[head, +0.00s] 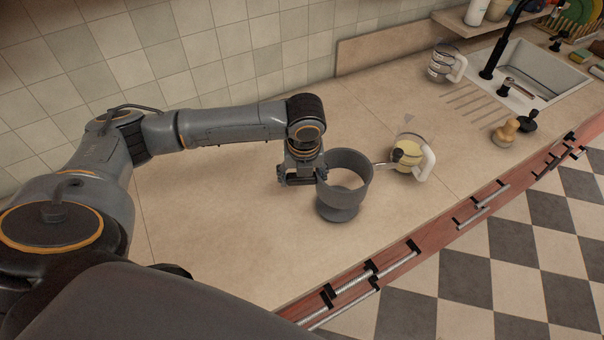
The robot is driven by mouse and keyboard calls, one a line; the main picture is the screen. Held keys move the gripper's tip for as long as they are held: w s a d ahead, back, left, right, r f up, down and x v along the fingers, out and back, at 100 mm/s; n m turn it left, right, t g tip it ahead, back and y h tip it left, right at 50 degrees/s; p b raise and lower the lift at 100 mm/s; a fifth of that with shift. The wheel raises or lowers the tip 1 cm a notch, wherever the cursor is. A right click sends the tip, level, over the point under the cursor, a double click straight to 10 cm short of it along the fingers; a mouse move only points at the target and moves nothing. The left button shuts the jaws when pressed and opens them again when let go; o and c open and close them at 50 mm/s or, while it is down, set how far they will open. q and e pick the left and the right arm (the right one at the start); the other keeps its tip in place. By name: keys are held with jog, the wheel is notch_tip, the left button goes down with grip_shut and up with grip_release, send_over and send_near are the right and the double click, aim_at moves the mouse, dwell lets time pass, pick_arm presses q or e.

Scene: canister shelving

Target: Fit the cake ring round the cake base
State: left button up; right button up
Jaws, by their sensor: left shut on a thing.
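My left gripper (300,177) is shut on the dark grey cake ring (350,192), holding it by its left side. The ring is an open hoop, and a pale patch shows through its opening. The grey cake base (338,211) is low and round and stands on the counter below the ring. The ring overlaps the back of the base in the head view. I cannot tell whether they touch or how much height lies between them. My right gripper is not in view.
A glass jug with yellowish contents (408,155) and a white handle stands right of the ring. Another glass jug (441,65) is farther back. A sink (540,75) is at the far right. The counter (240,230) is clear on the left, and its front edge has handled drawers.

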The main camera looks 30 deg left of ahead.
pick_arm(q)
jog(key=shift+s+a, duration=0.15)
jog(key=shift+s, duration=0.1)
jog(key=shift+w+r+p, duration=0.15)
jog(key=shift+r+p, duration=0.05)
jog(key=shift+p, duration=0.55)
notch_tip(320, 180, down, 2)
jog(key=shift+f+b, duration=0.1)
jog(key=shift+b, duration=0.55)
jog(key=shift+f+b, duration=0.85)
jog(key=shift+f, duration=1.15)
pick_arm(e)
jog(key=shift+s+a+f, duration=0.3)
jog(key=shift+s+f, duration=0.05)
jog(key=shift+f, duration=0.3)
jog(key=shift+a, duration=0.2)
pick_arm(q)
jog(key=shift+p, duration=1)
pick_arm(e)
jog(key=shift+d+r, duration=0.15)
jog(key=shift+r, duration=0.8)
pick_arm(q)
jog(key=shift+f+b, duration=0.7)
jog(key=shift+f, duration=0.85)
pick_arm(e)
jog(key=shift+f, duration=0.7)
